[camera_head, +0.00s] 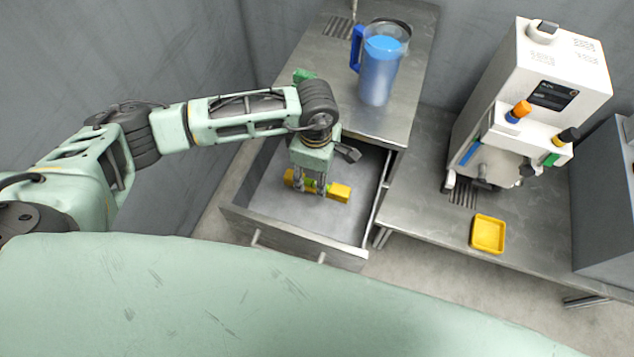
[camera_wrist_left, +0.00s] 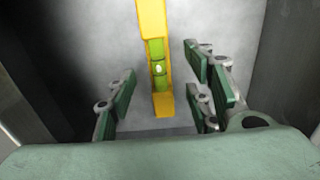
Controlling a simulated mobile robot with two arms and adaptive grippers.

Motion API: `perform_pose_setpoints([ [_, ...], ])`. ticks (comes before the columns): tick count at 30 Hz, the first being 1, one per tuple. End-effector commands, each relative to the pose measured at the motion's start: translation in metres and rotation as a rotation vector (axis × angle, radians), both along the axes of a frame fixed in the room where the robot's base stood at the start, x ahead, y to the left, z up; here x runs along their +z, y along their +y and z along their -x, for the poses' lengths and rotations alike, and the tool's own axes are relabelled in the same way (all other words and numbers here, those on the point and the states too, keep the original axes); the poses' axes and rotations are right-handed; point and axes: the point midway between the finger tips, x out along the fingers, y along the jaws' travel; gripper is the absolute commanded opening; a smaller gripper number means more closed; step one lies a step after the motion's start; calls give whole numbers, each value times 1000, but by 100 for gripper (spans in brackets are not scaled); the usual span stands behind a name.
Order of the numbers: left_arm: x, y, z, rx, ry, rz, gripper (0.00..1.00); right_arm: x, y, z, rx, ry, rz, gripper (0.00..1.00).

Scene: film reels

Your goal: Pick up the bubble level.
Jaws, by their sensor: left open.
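The bubble level (camera_head: 338,192) is a yellow bar with a green vial, lying in an open metal drawer (camera_head: 225,212). In the left wrist view the bubble level (camera_wrist_left: 152,20) runs from the top edge down between my fingers, with its near end above the drawer floor. My left gripper (camera_head: 310,188) points down into the drawer over the bar and hides part of it. In the wrist view the left gripper (camera_wrist_left: 163,95) is open, with fingers on both sides of the bar and a visible gap to each. My right gripper is not in view.
A blue-handled pitcher (camera_head: 378,75) stands on the metal counter (camera_head: 330,62) behind the drawer. A white machine (camera_head: 545,75) and a yellow tray (camera_head: 488,234) are on the lower table at right. The drawer walls enclose my gripper closely.

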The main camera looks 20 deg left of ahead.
Motion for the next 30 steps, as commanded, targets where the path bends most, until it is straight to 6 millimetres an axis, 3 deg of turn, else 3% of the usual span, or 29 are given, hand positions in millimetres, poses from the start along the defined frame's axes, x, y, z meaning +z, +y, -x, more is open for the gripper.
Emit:
perform_pose_setpoints([
  [7,-35,-2,-1,0,3,2,47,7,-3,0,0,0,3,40],
  [16,-41,-2,-1,0,2,3,47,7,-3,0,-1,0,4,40],
  [30,-41,-2,-1,0,2,3,7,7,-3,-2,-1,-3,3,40],
])
